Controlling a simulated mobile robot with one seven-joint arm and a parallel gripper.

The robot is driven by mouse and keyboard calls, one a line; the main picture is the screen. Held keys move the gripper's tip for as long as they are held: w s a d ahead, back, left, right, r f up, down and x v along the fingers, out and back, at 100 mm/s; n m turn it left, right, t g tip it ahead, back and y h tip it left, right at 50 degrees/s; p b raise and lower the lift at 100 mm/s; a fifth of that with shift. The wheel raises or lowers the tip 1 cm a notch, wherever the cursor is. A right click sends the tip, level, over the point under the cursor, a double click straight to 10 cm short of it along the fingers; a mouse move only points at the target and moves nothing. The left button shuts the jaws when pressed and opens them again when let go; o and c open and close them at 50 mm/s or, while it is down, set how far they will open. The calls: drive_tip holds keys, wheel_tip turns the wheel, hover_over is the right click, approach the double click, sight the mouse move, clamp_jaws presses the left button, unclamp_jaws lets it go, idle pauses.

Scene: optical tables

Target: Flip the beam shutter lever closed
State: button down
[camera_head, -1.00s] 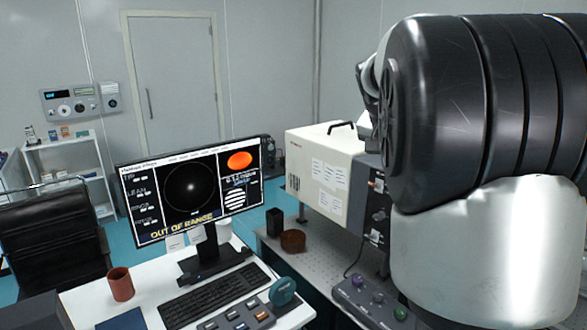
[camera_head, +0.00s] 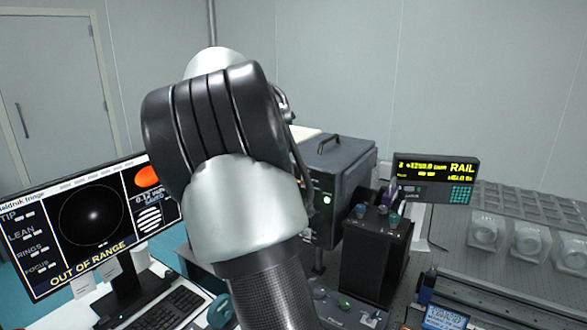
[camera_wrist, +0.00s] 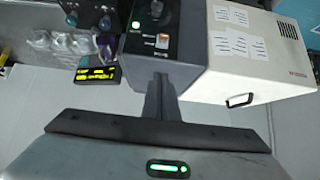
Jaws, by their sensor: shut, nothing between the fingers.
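The dark end face (camera_wrist: 180,57) of a white instrument box (camera_wrist: 245,50) shows upside down in the wrist view. It carries a lit green light (camera_wrist: 157,8) and a small orange-and-white fitting (camera_wrist: 163,40). This fitting may be the shutter lever, but I cannot tell its position.
A black block with knobs (camera_head: 375,255) stands in front of the box. A yellow-lettered RAIL display (camera_head: 435,180) is behind it. Clear holders (camera_head: 530,240) stand on the optical table at right. A monitor (camera_head: 90,225) reads OUT OF RANGE at left.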

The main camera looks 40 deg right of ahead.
drive_tip(key=p, duration=0.2)
hover_over(299, 182)
drive_tip(key=w+d, duration=0.1)
drive_tip(key=f, duration=0.7)
drive_tip(key=shift+d+f, duration=0.1)
drive_tip(key=shift+d, duration=0.1)
drive_tip(key=shift+s+a+f+b, duration=0.2)
drive_tip(key=shift+a+f+b, duration=0.1)
drive_tip(key=shift+a+f, duration=0.65)
drive_tip(key=shift+s+a+f, duration=0.15)
drive_tip(key=shift+f, duration=0.5)
drive_tip(key=shift+f, duration=0.1)
drive_tip(key=b, duration=0.3)
drive_tip(key=shift+a+f+h, duration=0.15)
drive_tip(key=shift+h, duration=0.25)
